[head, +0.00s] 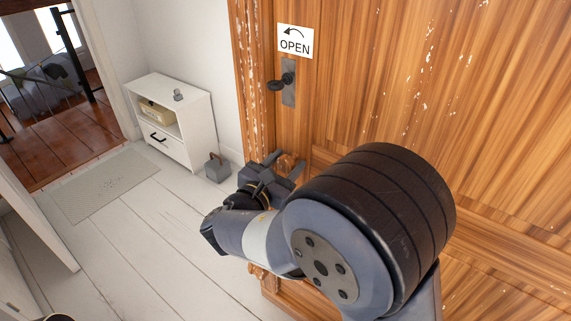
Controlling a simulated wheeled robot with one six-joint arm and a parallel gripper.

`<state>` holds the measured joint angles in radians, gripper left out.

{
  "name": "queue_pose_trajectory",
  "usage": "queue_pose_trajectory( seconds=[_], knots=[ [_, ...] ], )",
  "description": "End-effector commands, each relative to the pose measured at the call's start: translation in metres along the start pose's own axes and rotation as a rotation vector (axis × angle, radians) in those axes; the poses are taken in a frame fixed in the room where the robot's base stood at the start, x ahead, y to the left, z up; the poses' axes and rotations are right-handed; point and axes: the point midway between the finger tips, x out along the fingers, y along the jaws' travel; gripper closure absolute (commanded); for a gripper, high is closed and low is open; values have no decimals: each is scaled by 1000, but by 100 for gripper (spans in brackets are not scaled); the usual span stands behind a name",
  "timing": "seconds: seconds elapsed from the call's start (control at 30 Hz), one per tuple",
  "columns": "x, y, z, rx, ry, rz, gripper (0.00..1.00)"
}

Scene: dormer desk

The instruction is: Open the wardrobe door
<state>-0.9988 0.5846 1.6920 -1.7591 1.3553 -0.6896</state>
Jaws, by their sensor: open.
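The wardrobe door (370,95) is a large panel of orange-brown wood with chipped pale paint, filling the right side of the head view. It looks closed. A dark handle (276,85) sits on a grey metal plate (289,82) near the door's left edge. A white sign (295,41) above it reads OPEN with an arrow curving left. My gripper (285,164) is open and below the handle, in front of the lower left part of the wardrobe. It appears empty and apart from the handle. My arm hides part of the lower door.
A small white cabinet (180,98) with a drawer stands by the wall at left. A grey weight-like object (217,167) is on the floor beside it. A pale mat (108,184) lies near a doorway. The white plank floor (140,245) is mostly clear.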

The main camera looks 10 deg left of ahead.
Motion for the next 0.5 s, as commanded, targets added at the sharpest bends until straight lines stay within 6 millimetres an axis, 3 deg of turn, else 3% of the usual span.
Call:
queue_pose_trajectory(
  seconds=[0.17, 0.5],
  knots=[
    [0, 0, 0, 0, 0, 0, 56],
    [0, 0, 0, 1, 0, 1, 84]
  ],
)
